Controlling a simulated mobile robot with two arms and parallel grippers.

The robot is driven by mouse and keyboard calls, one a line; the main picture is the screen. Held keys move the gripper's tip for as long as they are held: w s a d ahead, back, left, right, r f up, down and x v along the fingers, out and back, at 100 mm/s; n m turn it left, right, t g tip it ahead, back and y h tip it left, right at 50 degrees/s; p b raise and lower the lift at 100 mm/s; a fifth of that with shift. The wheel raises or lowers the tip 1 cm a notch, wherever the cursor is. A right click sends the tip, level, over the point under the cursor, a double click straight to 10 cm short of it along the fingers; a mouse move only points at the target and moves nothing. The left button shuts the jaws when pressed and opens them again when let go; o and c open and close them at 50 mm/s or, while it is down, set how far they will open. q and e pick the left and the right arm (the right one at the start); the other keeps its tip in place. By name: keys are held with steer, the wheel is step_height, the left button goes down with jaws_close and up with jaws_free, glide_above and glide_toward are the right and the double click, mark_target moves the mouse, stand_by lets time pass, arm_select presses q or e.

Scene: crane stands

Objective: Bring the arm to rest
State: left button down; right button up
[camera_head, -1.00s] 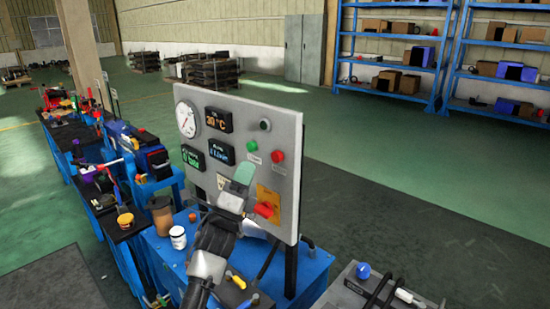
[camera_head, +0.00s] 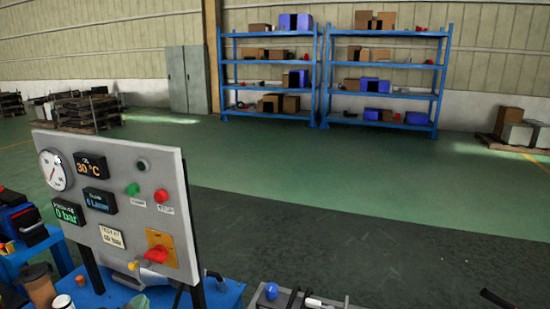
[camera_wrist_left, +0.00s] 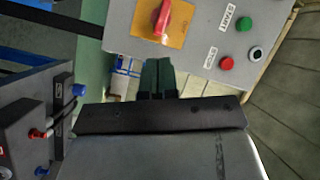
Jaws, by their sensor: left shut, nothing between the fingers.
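My left gripper (camera_wrist_left: 158,78) shows in the left wrist view with its two dark fingers together and nothing between them. It points toward the lower side of the grey control panel (camera_wrist_left: 190,40), apart from it as far as I can tell. In the head view little of the left arm can be made out near the panel's lower edge. The panel also stands upright at the left of the head view (camera_head: 115,165). It carries a red rotary switch on a yellow plate (camera_head: 160,250), a green button (camera_head: 132,189) and a red button (camera_head: 160,196). My right gripper is not seen.
A blue bench (camera_head: 225,292) lies under the panel, with a brown cup (camera_head: 38,285) and a white jar (camera_head: 63,302) at left. A grey box with a blue knob (camera_head: 271,291) is at the bottom. Blue shelves (camera_head: 325,75) stand far back. The floor between is clear.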

arm_select(q)
steer(key=s+d+f+n+g+h, duration=0.1)
steer(key=s+d+f+n+g, duration=0.3)
steer(key=s, duration=0.5)
steer(key=s+d+f+n+g+h, duration=0.1)
steer(key=s+f+n+g, duration=0.1)
steer(key=s+f+g, duration=0.5)
steer(key=s+d+f+n+g+h, duration=0.1)
steer(key=s+d+f+n+g, duration=0.2)
steer(key=s, duration=0.8)
step_height(320, 180, down, 24)
steer(key=g, duration=0.1)
steer(key=s+a+f+g, duration=0.1)
steer(key=s+a+f, duration=0.1)
steer(key=s+f, duration=1.5)
steer(key=shift+s+a+f+g+y, duration=0.2)
steer(key=shift+a+f+g+y, duration=0.1)
steer(key=shift+a+f, duration=0.1)
steer(key=c, duration=1.8)
jaws_free()
